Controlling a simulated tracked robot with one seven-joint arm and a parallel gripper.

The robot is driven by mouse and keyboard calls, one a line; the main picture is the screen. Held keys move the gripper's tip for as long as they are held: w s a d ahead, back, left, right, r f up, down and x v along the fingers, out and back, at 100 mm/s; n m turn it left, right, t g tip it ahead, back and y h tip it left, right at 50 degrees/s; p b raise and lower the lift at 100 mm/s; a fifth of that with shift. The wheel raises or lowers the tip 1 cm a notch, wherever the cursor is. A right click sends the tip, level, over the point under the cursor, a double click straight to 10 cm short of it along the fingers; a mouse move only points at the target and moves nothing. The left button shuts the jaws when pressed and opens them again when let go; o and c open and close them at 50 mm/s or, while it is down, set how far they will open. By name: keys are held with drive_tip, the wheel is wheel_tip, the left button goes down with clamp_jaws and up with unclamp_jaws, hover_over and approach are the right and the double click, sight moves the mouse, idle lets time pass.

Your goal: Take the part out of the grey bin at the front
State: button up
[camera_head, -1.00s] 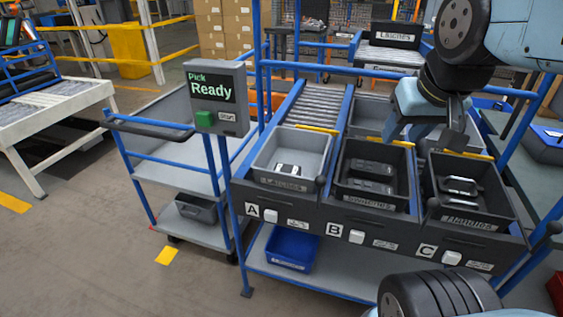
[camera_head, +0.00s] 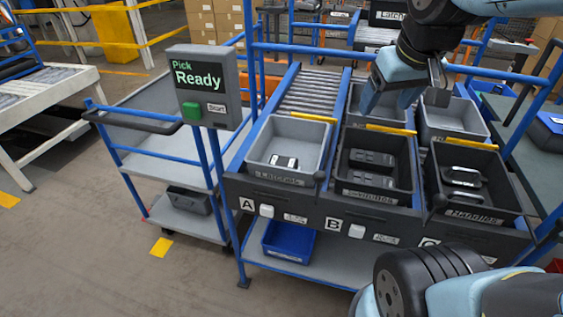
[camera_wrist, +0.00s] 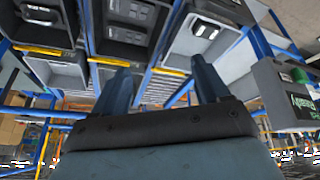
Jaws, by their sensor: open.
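The grey bin (camera_head: 314,172) stands at the front left of the rack, above label A. A small part with white and black faces (camera_head: 284,162) lies on its floor. My gripper (camera_head: 405,95) is open and empty, above and behind the dark middle bin, to the right of the grey bin and apart from it. In the wrist view my two fingers (camera_wrist: 162,80) are spread with nothing between them. The grey bin (camera_wrist: 228,42) and its part (camera_wrist: 206,30) also show there, upper right beyond the fingers.
Dark bins of parts stand at B (camera_head: 347,188) and C (camera_head: 436,205). More grey bins (camera_head: 449,132) sit behind them. A roller lane (camera_head: 308,92) runs back behind the grey bin. A post with a "Pick Ready" panel (camera_head: 207,88) stands left. Blue rails frame the rack.

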drive_tip(key=w+a+f+n+g, duration=0.1)
drive_tip(key=w+a+f+n, duration=0.25)
drive_tip(key=w, duration=0.45)
drive_tip(key=n+g, duration=0.3)
drive_tip(key=n, duration=0.6)
hover_over(283, 161)
drive_tip(key=s, duration=0.1)
wheel_tip(283, 161, down, 14)
drive_tip(key=f, duration=0.9)
drive_tip(key=w+f, duration=0.1)
drive_tip(key=f, duration=0.3)
drive_tip(key=shift+f, duration=0.25)
drive_tip(key=shift+f, duration=0.25)
drive_tip(key=c, duration=1.2)
drive_tip(key=shift+r, duration=0.15)
